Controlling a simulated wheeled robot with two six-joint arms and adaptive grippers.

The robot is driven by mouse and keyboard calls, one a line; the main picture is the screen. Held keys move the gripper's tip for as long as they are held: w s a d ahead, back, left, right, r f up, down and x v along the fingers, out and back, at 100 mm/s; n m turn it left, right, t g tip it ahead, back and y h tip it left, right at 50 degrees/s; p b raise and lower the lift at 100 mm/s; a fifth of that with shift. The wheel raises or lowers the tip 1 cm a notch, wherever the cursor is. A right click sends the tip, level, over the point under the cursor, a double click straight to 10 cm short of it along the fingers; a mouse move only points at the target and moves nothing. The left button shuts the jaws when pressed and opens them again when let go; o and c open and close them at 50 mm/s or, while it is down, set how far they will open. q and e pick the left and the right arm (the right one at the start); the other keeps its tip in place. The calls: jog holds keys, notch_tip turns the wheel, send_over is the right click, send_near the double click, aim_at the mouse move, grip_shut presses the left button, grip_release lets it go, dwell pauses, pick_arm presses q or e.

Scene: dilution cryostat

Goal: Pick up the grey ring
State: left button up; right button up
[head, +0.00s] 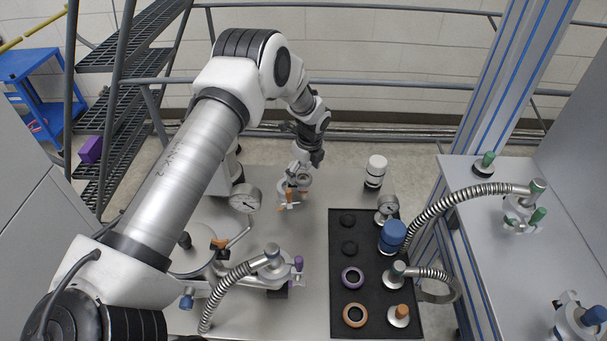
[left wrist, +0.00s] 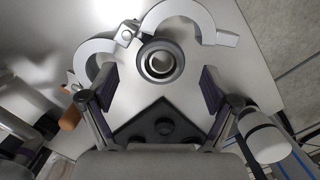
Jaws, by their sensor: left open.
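The grey ring (left wrist: 160,62) shows in the left wrist view as a round part with a dark rim and pale centre. It lies between the two fingers of my left gripper (left wrist: 158,78), with a gap on each side. In the head view my left gripper (head: 300,169) is low over the far part of the steel table, pointing down, open and empty. The ring (head: 304,181) is small there and partly covered by the gripper. An opened metal clamp (left wrist: 182,12) with an orange knob (left wrist: 70,118) lies beside the ring; contact cannot be told. My right gripper is not in view.
A white cylinder (head: 375,171) stands right of the gripper. A black tray (head: 378,327) holds purple and orange rings, dark rings and fittings.

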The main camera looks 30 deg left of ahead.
pick_arm(q)
jog(key=shift+w+f, duration=0.15)
jog(key=shift+f, duration=0.5)
jog(key=shift+r, duration=0.1)
jog(key=c, duration=0.3)
jog(key=shift+s, duration=0.2)
jog(key=c, duration=0.7)
jog(key=shift+o, duration=0.2)
notch_tip(320, 180, up, 10)
jog(key=b, duration=0.2)
jog(key=shift+b, duration=0.3)
